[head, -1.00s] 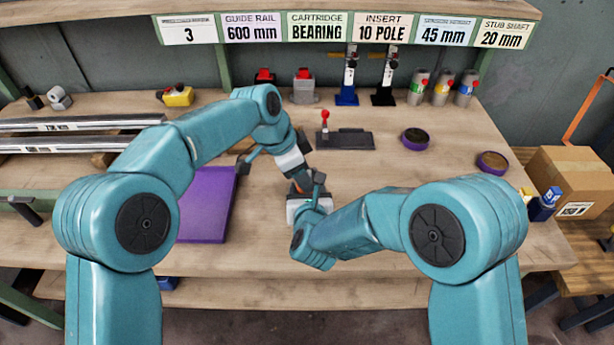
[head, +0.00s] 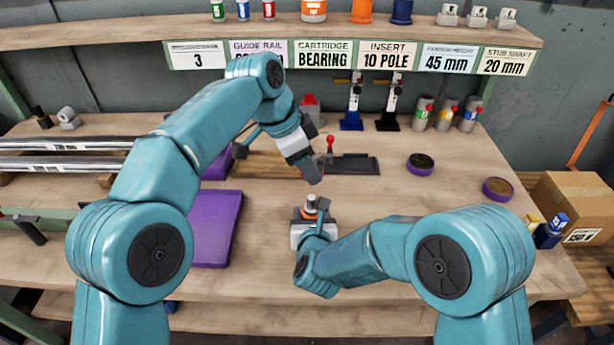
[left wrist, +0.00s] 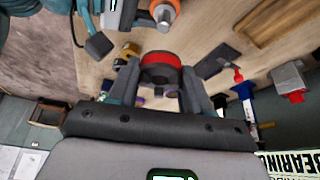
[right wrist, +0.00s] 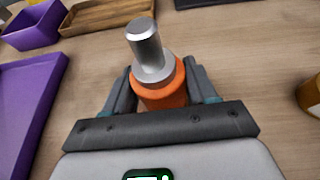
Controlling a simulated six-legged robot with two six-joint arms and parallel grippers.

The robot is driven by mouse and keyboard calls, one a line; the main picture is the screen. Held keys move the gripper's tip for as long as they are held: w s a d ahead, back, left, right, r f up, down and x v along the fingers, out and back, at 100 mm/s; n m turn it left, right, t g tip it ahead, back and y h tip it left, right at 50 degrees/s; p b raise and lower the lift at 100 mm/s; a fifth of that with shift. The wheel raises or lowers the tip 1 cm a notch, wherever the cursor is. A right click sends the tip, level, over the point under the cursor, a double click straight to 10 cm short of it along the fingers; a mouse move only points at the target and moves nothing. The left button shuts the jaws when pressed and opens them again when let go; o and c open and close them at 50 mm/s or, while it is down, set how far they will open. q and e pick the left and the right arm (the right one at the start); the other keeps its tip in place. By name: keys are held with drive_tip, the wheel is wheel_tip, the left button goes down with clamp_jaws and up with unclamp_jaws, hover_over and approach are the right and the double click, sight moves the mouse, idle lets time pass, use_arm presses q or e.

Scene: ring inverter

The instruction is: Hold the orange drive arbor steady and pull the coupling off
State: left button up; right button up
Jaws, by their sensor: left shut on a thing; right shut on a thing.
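The coupling (left wrist: 160,66), a short dark cylinder with a red band, is between the fingers of my left gripper (left wrist: 160,88). My left gripper (head: 309,176) is shut on it, above and behind the arbor. The coupling is clear of the shaft; it is mostly hidden in the head view.
A purple tray (head: 216,230) lies left of the arbor. A dark plate with a red-knobbed lever (head: 352,165) lies behind it. Two purple-rimmed round dishes (head: 419,168) (head: 498,190) are at right. The bench right of the arbor is mostly clear.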

use_arm(q)
drive_tip(key=shift+r, duration=0.15)
use_arm(e)
drive_tip(key=o, duration=1.4)
drive_tip(key=shift+o, duration=0.2)
drive_tip(key=v, duration=1.2)
drive_tip(key=shift+r, duration=0.1)
use_arm(q)
drive_tip(key=shift+s, duration=0.1)
use_arm(e)
drive_tip(key=shift+s, duration=0.1)
